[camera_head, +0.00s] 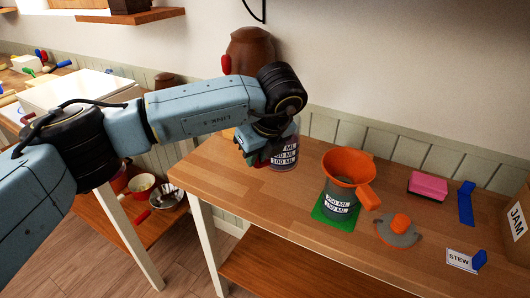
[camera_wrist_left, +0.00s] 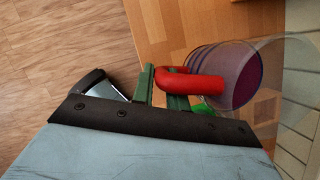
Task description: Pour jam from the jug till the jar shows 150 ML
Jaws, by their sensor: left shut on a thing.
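The jug (camera_head: 285,154) is clear with ML labels and stands partly behind my left gripper (camera_head: 257,158) near the table's back edge. In the left wrist view the jug (camera_wrist_left: 225,75) shows purple contents and a red handle (camera_wrist_left: 190,83). My left gripper's green fingers (camera_wrist_left: 163,92) are shut on that handle. I cannot tell whether the jug's base touches the table. The jar (camera_head: 338,198), labelled in ML, stands upright to the right on a green mat (camera_head: 325,216). An orange funnel (camera_head: 347,166) sits in its mouth. The jar's fill level is not clear. My right gripper is not in view.
A grey lid with an orange knob (camera_head: 400,226) lies right of the jar. Beyond are a pink block (camera_head: 428,185), a blue strip (camera_head: 466,204), a STEW card (camera_head: 460,261) and a JAM box (camera_head: 517,226). The wooden tabletop (camera_head: 250,200) is clear left of the jar.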

